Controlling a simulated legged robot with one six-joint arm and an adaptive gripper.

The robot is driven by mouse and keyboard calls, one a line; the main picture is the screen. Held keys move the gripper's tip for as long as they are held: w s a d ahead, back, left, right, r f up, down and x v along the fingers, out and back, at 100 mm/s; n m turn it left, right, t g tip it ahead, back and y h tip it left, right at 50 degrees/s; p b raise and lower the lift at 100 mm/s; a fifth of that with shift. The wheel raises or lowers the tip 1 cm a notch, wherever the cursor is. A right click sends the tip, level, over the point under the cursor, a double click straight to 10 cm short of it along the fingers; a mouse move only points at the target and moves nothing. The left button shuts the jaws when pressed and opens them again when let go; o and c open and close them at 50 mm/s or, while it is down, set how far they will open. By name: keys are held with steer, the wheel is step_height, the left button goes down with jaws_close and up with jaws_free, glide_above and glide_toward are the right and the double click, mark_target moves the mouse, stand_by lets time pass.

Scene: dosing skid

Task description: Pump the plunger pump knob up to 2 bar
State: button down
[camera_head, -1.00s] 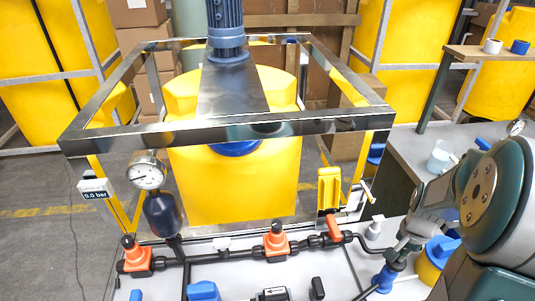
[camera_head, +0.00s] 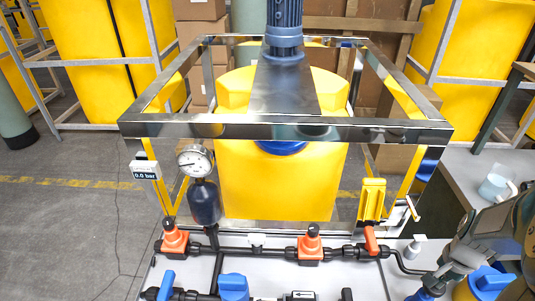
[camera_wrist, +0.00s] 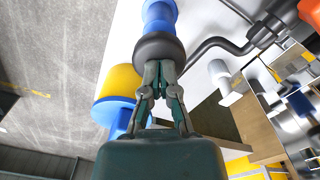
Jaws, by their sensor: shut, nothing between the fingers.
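The plunger pump is a blue cylinder with a dark round collar or knob. Part of its blue body (camera_head: 428,291) shows at the lower right of the head view. In the wrist view, the dark knob (camera_wrist: 158,46) and blue body (camera_wrist: 158,14) lie straight ahead of my gripper (camera_wrist: 160,68). My gripper (camera_head: 441,277) is shut and empty, its fingertips right at the dark part; I cannot tell whether they touch it. A small display (camera_head: 145,170) reads 0.0 bar. The round gauge (camera_head: 195,161) stands above a dark vessel (camera_head: 205,202).
A steel frame (camera_head: 285,129) stands around the yellow tank (camera_head: 280,185) behind the pipework. Orange valves (camera_head: 310,243) and black pipes cross the skid. A yellow container with a blue cap (camera_head: 490,281) stands close beside the gripper. A grey bench (camera_head: 468,180) is at the right.

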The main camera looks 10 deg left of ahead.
steer(key=shift+f, duration=1.2)
steer(key=shift+r, duration=1.65)
steer(key=shift+f, duration=0.1)
stand_by(0.8)
steer(key=shift+r, duration=0.25)
steer(key=shift+r, duration=2.9)
